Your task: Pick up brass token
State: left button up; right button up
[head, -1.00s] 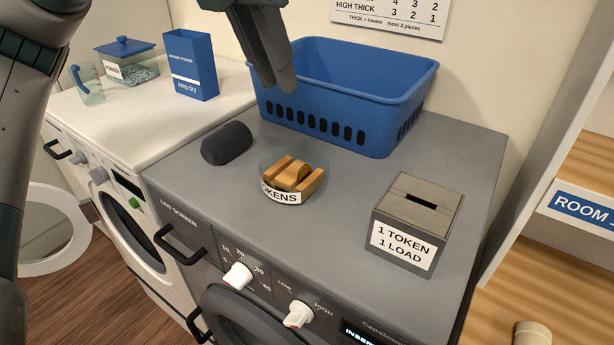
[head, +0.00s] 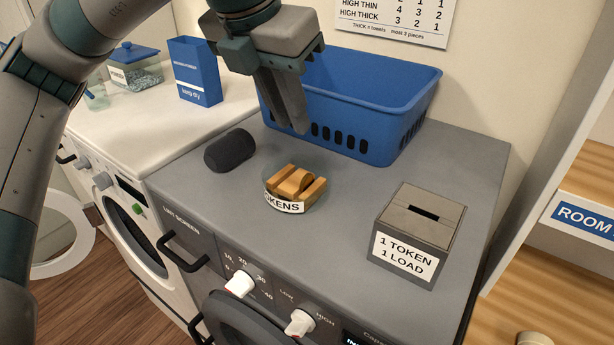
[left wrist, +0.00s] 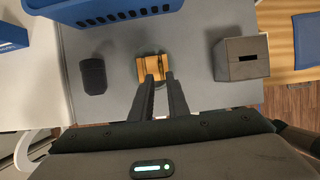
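The brass token (head: 300,181) stands on edge between wooden-looking bars in a shallow clear dish (head: 284,207) labelled TOKENS, on top of the grey machine. In the left wrist view, the bars and token (left wrist: 151,67) lie just beyond my fingertips; the token's outline is hard to separate there. My left gripper (head: 291,130) hangs above and behind the dish, fingers pointing down. The left wrist view shows its two fingers (left wrist: 160,77) apart with nothing between them. My right gripper is in neither view.
A blue basket (head: 365,105) stands behind the dish. A dark rounded object (head: 230,150) lies to its left. A grey slotted box (head: 420,232) marked 1 TOKEN 1 LOAD stands to its right. The grey top between them is clear.

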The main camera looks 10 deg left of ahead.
pick_arm(q)
jog(key=p, duration=0.2)
send_over(306, 176)
jog(key=s, duration=0.1)
jog(key=f, duration=0.6)
jog(key=shift+s+a+f, duration=0.1)
jog(key=shift+s+a, duration=0.05)
jog(key=shift+a, duration=0.1)
jog(key=shift+f, duration=0.35)
jog(key=shift+p+x, duration=0.8)
jog(key=shift+p, duration=0.3)
jog(key=x, duration=0.1)
jog(key=p+x, duration=0.1)
jog(key=shift+s+a+f+p, duration=0.15)
jog(key=shift+f+p, duration=0.15)
jog(key=shift+f, duration=0.6)
jog(key=shift+c, duration=0.4)
grip_shut()
